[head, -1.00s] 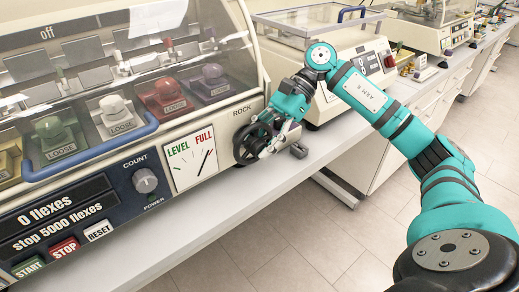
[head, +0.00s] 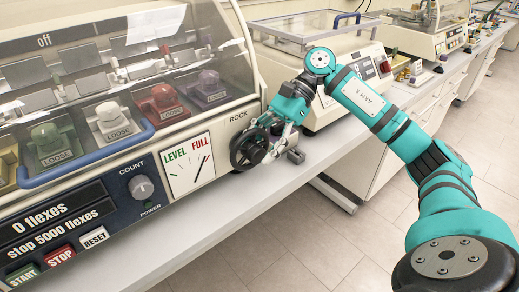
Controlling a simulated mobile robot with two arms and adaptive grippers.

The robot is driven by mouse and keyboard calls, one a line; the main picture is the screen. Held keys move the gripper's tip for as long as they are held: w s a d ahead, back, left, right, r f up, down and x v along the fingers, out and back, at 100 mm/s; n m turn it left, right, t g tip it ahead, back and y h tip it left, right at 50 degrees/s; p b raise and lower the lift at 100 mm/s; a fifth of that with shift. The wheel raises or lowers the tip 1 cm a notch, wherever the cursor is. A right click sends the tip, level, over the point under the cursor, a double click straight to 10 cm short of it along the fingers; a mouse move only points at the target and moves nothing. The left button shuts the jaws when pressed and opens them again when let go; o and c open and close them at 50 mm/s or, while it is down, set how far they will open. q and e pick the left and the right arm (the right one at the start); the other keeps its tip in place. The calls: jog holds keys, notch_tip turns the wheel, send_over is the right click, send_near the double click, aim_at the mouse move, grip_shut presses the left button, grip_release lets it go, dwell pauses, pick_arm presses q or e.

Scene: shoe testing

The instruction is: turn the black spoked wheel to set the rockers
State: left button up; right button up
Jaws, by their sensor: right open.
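The black spoked wheel (head: 247,150) is on the right end of the flexing machine, below the word ROCK. My right gripper (head: 268,146) is at the wheel's right side, its fingers overlapping the rim in the view; whether they touch it I cannot tell. The gripper is open. The gauge (head: 188,164) marked LEVEL and FULL has its needle tilted up toward the FULL side. The rockers sit behind the clear cover, with green, white, red and purple clamps (head: 161,104) labelled LOOSE. My left gripper is not in view.
The machine's panel has a COUNT knob (head: 141,188), a display (head: 57,221) reading 0 flexes, and START, STOP and RESET buttons. A second machine (head: 335,85) stands behind my right arm. The bench front (head: 215,215) is clear.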

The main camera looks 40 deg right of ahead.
jog(key=v, duration=1.1)
jog(key=shift+s+d+r, duration=0.1)
jog(key=shift+s, duration=0.05)
